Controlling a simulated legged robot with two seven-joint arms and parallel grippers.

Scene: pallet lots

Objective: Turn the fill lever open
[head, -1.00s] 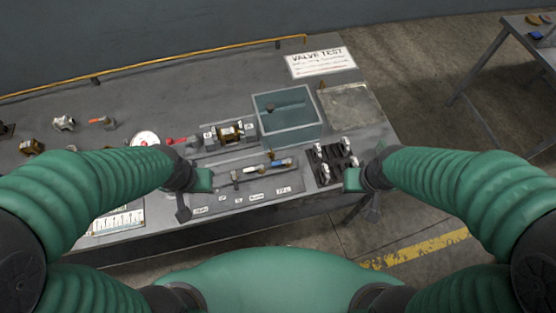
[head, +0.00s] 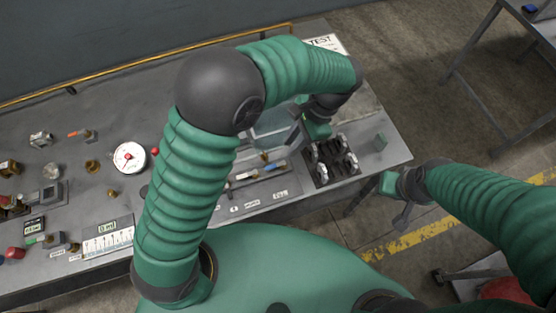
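A small valve lever with a blue handle (head: 276,168) lies along the labelled strip (head: 250,203) at the bench front. I cannot read the labels well enough to say which lever is the fill lever. A red knob (head: 155,152) shows beside my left arm; the valve body behind is hidden by that arm. My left gripper (head: 317,128) hangs above the bench, between the grey-green tub (head: 275,130) and the black rack (head: 331,160), apart from the blue lever. My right gripper (head: 389,184) is off the bench's front right edge. Neither gripper's opening shows clearly.
A round white gauge (head: 129,157) stands left of my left arm, with several small fittings beyond. The VALVE TEST sign (head: 326,43) is partly covered. A second table (head: 505,65) stands at upper right.

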